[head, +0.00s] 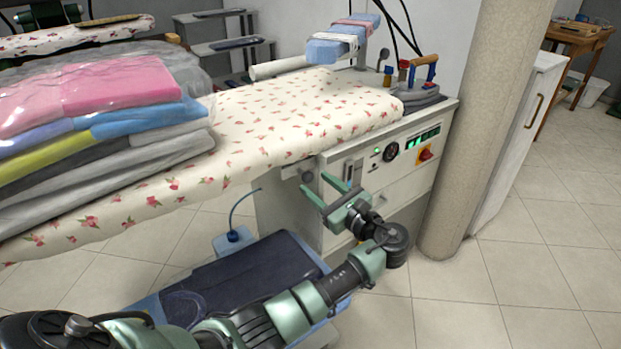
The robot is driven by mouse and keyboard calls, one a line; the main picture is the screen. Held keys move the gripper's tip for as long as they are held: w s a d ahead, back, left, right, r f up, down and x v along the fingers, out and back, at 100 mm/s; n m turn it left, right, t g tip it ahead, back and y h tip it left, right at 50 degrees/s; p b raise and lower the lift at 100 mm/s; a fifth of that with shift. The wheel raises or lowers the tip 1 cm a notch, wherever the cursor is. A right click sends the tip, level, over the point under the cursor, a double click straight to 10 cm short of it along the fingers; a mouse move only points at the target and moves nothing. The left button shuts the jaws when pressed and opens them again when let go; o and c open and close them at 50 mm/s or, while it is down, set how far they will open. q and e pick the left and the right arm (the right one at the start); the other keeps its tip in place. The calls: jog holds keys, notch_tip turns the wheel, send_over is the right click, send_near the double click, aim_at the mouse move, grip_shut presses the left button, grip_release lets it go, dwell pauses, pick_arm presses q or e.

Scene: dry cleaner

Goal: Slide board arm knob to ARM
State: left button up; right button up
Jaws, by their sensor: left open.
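The ironing station's white control panel (405,168) faces me below the rose-patterned board (290,115). On its left part is a narrow upright slot with a slider (350,170), likely the board arm knob; any ARM label is too small to read. A dark round knob (307,177) sits left of it, close behind the fingertips. My left gripper (315,183) is open and empty in front of the panel's left part, its fingers pointing up and left. I cannot tell whether it touches the panel. My right gripper is not in view.
Folded wrapped clothes (100,115) lie on the board's left. An iron (424,75) stands at the back right. The panel also has a gauge (391,151) and a red-yellow switch (425,154). A round column (480,130) stands close right. A blue-framed dark pad (245,275) lies below.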

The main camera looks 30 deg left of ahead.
pick_arm(q)
jog(key=v, duration=0.3)
jog(key=shift+s+d, duration=0.1)
jog(key=shift+d, duration=0.1)
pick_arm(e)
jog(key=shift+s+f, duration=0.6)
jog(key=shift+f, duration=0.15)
